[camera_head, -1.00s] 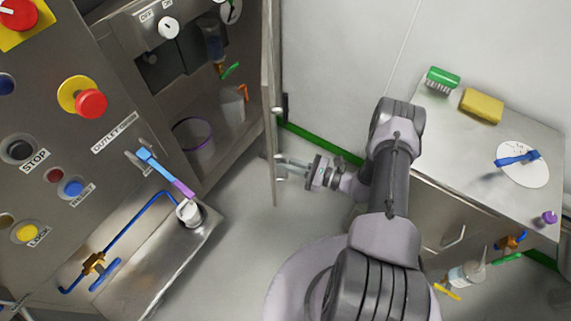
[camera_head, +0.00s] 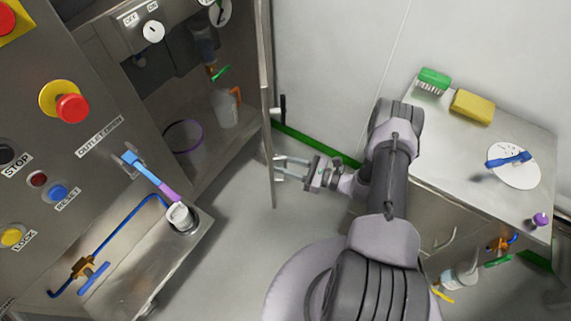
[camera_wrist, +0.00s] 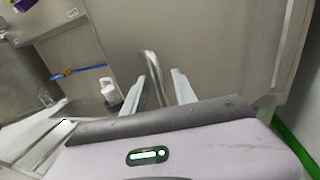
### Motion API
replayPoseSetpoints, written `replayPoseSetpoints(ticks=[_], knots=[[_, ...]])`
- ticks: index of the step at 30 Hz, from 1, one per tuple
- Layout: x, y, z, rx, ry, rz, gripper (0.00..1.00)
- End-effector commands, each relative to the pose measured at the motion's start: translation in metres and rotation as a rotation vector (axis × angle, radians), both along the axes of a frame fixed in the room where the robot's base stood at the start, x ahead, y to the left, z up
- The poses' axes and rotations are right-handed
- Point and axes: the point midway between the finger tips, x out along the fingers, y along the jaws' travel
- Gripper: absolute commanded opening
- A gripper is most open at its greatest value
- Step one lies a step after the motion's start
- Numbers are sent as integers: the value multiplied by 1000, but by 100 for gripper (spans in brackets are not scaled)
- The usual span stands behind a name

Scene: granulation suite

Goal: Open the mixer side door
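The mixer side door (camera_head: 267,110) stands swung open and shows nearly edge-on in the head view, with the cabinet interior visible to its left. My gripper (camera_head: 280,168) is at the lower part of the door, on its right-hand face. In the wrist view the door's metal face fills the background. A curved metal handle (camera_wrist: 154,75) stands between the two fingers of my gripper (camera_wrist: 157,85). The fingers are apart, with gaps visible on both sides of the handle. In the head view the handle is too small to make out.
Inside the cabinet are a purple-rimmed container (camera_head: 184,137) and a pale jug (camera_head: 226,108). A control panel with a red emergency button (camera_head: 72,108) is at left. A side table (camera_head: 450,135) with a green brush (camera_head: 434,79) and yellow sponge (camera_head: 472,106) is at right. Floor below the door is clear.

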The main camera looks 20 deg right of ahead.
Motion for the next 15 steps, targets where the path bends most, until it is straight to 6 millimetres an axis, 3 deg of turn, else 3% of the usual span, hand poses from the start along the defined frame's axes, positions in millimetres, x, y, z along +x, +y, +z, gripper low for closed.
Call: replayPoseSetpoints(ticks=[5,11,15], knots=[[0,0,6,0,0,0,33],[-1,0,44,1,1,-1,33],[-37,3,43,4,4,-3,33]])
